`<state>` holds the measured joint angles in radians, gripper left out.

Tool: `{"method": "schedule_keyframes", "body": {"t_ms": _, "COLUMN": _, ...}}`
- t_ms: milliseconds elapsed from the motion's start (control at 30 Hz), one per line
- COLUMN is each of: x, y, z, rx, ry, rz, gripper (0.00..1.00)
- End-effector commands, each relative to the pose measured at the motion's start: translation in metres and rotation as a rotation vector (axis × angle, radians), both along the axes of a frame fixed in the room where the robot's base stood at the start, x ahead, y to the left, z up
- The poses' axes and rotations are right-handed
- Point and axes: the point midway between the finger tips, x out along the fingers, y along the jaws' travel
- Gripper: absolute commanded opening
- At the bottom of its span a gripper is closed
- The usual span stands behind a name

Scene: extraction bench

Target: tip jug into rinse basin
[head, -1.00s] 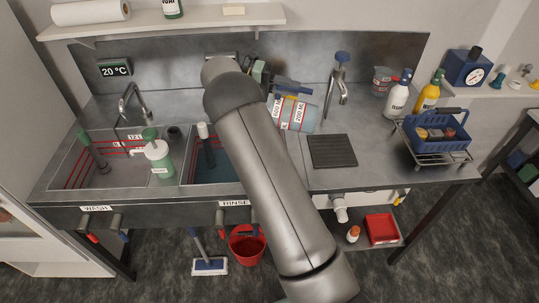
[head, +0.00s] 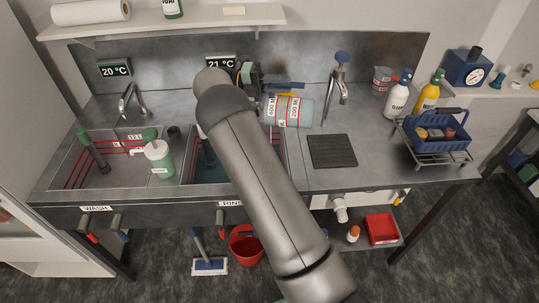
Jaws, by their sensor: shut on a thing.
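The jug (head: 286,112) is a pale blue-grey clear vessel with red-edged 600 ML and 200 ML labels. It lies tipped on its side in the air, beyond the rinse basin's back right corner. My gripper (head: 290,89) is shut on it from above, at the blue and yellow parts by its top side; my forearm hides some of the grip. The rinse basin (head: 279,157) holds bluish water, and my forearm covers much of it. A dark upright post stands in the basin's left part. I cannot tell whether anything is in the jug.
The wash basin (head: 75,168) is at left, with a green-capped bottle (head: 159,160) on the divider. A tap (head: 338,80) stands just right of the jug. A black ribbed mat (head: 331,151), two spray bottles and a blue basket (head: 436,135) are further right.

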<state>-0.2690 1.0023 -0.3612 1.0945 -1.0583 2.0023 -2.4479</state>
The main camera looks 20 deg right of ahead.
Motion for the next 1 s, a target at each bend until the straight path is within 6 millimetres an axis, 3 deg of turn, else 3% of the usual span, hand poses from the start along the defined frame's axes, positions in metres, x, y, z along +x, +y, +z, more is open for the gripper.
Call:
{"method": "schedule_keyframes", "body": {"t_ms": 533, "x": -0.001, "y": -0.002, "z": 0.001, "rx": 0.008, "ry": -0.006, "rz": -0.001, "gripper": 0.00}}
{"method": "schedule_keyframes", "body": {"t_ms": 1000, "x": -0.027, "y": -0.043, "z": -0.019, "rx": 0.283, "ry": -0.175, "rz": -0.004, "gripper": 0.00}}
